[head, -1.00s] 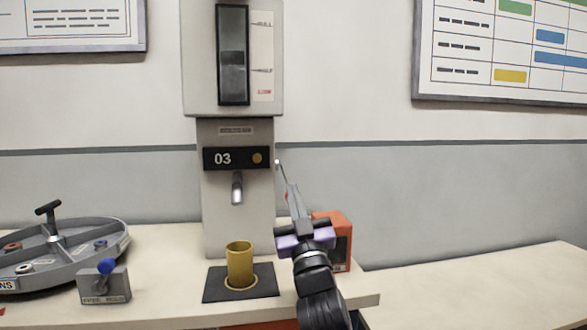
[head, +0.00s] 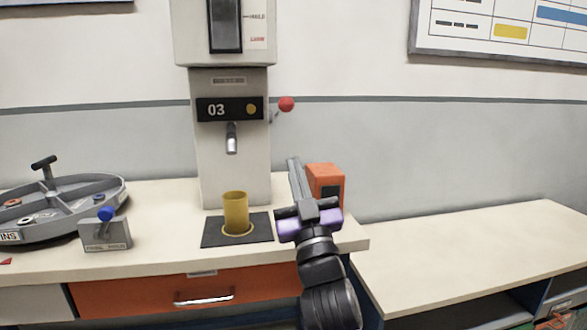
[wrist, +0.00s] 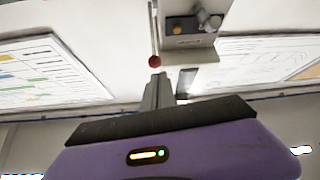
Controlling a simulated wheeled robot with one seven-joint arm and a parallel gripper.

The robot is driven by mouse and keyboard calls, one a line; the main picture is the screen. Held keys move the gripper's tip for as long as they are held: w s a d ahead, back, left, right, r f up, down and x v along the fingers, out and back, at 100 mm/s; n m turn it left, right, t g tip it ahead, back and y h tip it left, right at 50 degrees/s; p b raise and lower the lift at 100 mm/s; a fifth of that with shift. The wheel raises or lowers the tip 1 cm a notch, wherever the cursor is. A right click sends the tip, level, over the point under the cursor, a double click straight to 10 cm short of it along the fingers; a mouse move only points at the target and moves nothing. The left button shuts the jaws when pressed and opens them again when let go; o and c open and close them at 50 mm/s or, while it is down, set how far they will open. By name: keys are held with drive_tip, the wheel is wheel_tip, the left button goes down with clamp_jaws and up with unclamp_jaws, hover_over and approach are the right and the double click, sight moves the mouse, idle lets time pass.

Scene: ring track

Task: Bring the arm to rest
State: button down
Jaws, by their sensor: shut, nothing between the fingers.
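My gripper (head: 293,165) is shut and empty. In the head view it points up and away, in front of the wall and just left of the orange box (head: 326,186). In the wrist view its fingers (wrist: 157,90) are together, with the dispenser's red lever knob (wrist: 154,61) beyond their tips. The knob also shows in the head view (head: 286,104), above the fingertips and apart from them. The dispenser (head: 232,140) stands at the back of the counter, and a yellow cup (head: 236,213) stands upright under its spout on a dark mat (head: 210,236).
A grey round track (head: 110,188) with spokes lies at the left of the counter. A small grey box with a blue-knobbed lever (head: 105,232) stands in front of it. An orange drawer (head: 150,292) is below the counter. A lower, bare worktop (head: 480,245) extends at the right.

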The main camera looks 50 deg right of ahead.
idle(0.8)
drive_tip(key=s+a+f+n+y, duration=0.3)
drive_tip(key=s+a+f+y, duration=0.3)
drive_tip(key=f, duration=0.3)
drive_tip(key=s+a+f+n+y, duration=0.2)
drive_tip(key=s+a+f+y, duration=0.2)
drive_tip(key=s+a+f, duration=0.35)
drive_tip(key=s+a+f+m+g+y, duration=0.1)
drive_tip(key=s+a+f+g, duration=0.3)
drive_tip(key=s+f, duration=0.55)
drive_tip(key=s+a+f+g+y, duration=0.3)
drive_tip(key=s+f, duration=0.4)
drive_tip(key=s, duration=0.6)
wheel_tip(320, 180, up, 19)
drive_tip(key=h+p, duration=0.1)
drive_tip(key=p, duration=1.8)
drive_tip(key=shift+a, duration=0.35)
